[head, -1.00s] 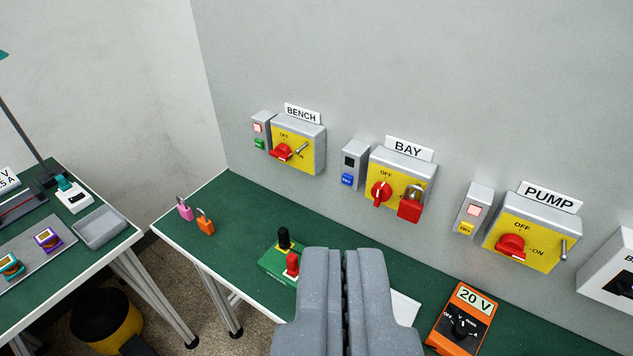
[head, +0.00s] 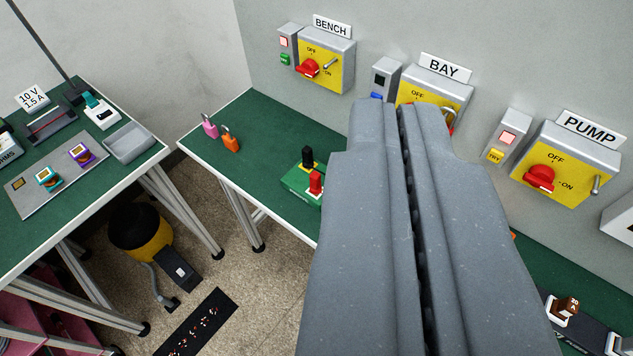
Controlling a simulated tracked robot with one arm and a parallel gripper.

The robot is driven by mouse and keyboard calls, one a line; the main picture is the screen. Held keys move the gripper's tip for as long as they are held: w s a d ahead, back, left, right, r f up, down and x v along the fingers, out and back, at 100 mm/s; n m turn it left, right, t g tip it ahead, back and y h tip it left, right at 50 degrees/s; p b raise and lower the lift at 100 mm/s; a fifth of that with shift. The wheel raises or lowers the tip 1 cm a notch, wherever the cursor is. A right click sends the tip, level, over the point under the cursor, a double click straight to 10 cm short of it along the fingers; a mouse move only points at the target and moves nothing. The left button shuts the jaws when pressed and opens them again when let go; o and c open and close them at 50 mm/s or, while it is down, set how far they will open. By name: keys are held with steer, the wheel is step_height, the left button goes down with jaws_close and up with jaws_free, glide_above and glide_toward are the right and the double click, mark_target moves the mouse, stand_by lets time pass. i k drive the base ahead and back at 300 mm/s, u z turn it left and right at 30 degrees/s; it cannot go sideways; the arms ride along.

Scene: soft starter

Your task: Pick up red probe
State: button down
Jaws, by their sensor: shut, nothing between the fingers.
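The red probe (head: 316,184) stands upright in a green holder (head: 296,186) on the green bench against the wall. A black probe (head: 307,157) stands just behind it in the same holder. My gripper (head: 402,108) is shut and empty.
Pink (head: 210,127) and orange (head: 230,140) padlocks stand on the bench, left of the holder. BENCH (head: 326,65), BAY (head: 436,88) and PUMP (head: 566,165) switch boxes hang on the wall. A second table at left holds a grey tray (head: 148,151).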

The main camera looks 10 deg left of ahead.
mark_target(315, 177)
steer(key=z, duration=2.4)
steer(key=k, duration=1.35)
steer(key=u, duration=1.45)
steer(key=i, duration=1)
